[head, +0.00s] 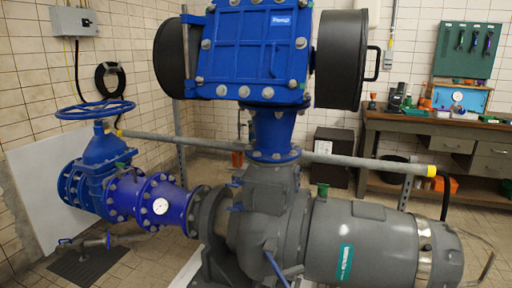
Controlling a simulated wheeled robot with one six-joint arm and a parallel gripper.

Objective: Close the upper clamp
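My gripper is not in view. I cannot tell for certain which part is the upper clamp. A small blue lever-like part (235,184) sits on the left side of the grey pump casing (268,205), just below the blue flanged neck (273,130). A second small blue part (237,206) shows a little below it. A longer blue-grey lever (276,268) angles across the casing at the bottom. These parts are too small to tell whether any is open or shut.
A grey bar (380,163) with yellow ends crosses behind the pump. The blue valve with its handwheel (95,110) stands left, the grey motor (365,240) right. A blue housing (255,45) with black round covers (340,60) rises above. A workbench (440,125) stands back right.

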